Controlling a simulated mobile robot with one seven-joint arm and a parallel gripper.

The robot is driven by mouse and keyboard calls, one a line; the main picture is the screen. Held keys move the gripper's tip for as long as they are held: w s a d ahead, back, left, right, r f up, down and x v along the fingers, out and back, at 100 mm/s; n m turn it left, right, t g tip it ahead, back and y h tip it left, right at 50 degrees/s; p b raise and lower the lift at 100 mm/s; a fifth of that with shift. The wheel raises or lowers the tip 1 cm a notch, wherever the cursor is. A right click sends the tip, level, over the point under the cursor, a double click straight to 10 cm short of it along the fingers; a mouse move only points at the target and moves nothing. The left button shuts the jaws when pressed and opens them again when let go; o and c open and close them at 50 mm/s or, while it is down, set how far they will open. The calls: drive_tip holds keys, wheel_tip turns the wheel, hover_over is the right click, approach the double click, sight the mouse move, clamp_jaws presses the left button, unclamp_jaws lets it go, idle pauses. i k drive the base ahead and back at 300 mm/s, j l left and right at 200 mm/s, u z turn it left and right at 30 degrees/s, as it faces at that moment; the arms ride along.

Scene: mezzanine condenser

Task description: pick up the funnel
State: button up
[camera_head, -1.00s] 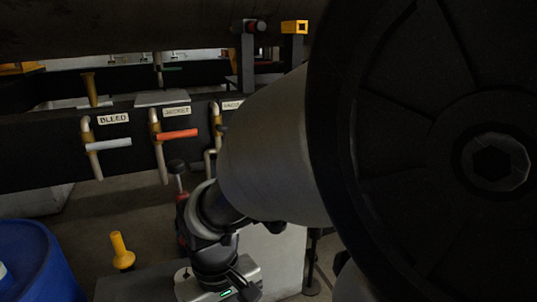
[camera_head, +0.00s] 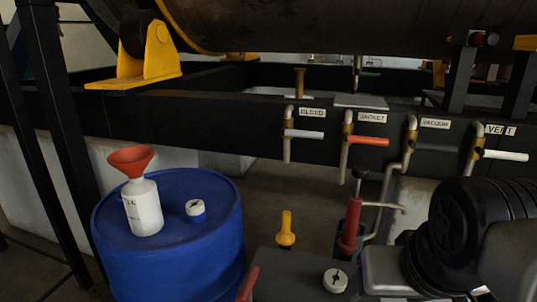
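The funnel (camera_head: 131,158) is orange-red with a wide cone. It sits upright in the mouth of a white bottle (camera_head: 144,208). The bottle stands on top of a blue drum (camera_head: 225,228) at the lower left. My gripper is not in view; only dark and grey parts of my arm show at the lower right, well to the right of the funnel. The funnel's spout is hidden inside the bottle neck.
A black post (camera_head: 62,150) rises close left of the drum. Labelled valves with coloured handles, such as the red one (camera_head: 366,141), line the dark beam (camera_head: 220,122) behind. A yellow-topped piece (camera_head: 286,230) stands right of the drum.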

sight(137, 174)
drive_tip(key=k+j+u, duration=0.2)
drive_tip(key=j, duration=0.25)
drive_tip(key=k+j+u, duration=0.2)
drive_tip(key=j, duration=0.3)
drive_tip(key=j+u, duration=0.25)
drive_tip(key=j, duration=0.2)
